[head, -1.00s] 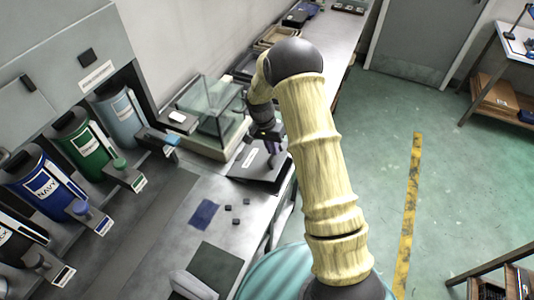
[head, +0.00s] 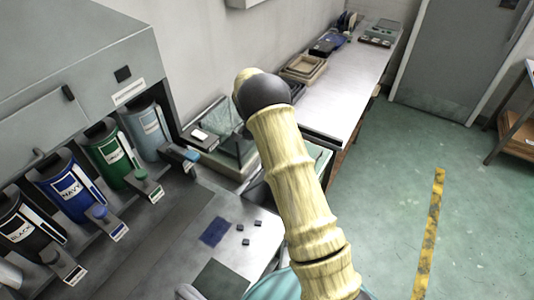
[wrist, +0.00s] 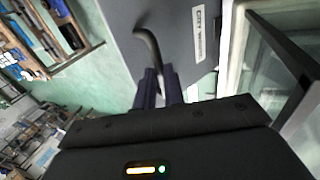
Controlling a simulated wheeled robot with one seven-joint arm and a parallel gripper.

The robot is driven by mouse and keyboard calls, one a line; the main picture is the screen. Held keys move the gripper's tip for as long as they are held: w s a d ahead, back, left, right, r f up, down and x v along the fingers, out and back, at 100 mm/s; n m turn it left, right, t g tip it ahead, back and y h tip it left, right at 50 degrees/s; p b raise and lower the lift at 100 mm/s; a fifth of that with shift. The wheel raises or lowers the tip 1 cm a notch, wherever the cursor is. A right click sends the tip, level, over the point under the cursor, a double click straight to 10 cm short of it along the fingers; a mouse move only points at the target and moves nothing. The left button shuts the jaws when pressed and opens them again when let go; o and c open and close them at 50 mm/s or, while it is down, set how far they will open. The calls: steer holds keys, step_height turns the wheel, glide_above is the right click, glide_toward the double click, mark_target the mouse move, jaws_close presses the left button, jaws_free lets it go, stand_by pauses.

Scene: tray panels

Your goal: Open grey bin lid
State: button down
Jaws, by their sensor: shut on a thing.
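In the head view my arm covers the gripper and the lid. Only a small pale-edged patch shows just right of the arm there, and I cannot tell what part it is.
A glass-walled case (head: 222,130) stands just left of my arm. Left of it are labelled canisters, including a navy one (head: 67,188) and a green one (head: 112,155). Small dark blocks and a blue cloth (head: 215,232) lie on the bench. Green floor is open at right.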

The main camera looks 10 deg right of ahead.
steer(key=shift+a+f, duration=0.45)
steer(key=shift+f, duration=0.05)
steer(key=c, duration=1.9)
jaws_free()
steer(key=o, duration=0.4)
steer(key=shift+w+f, duration=0.1)
steer(key=shift+w, duration=0.1)
steer(key=shift+w+a+f, duration=0.1)
steer(key=shift+w, duration=0.1)
steer(key=b+v, duration=0.1)
steer(key=v, duration=0.5)
steer(key=b+v, duration=0.1)
steer(key=v, duration=1)
steer(key=shift+s+d+r+b, duration=0.15)
steer(key=shift+d+r+b, duration=0.15)
steer(key=shift+r+b, duration=0.15)
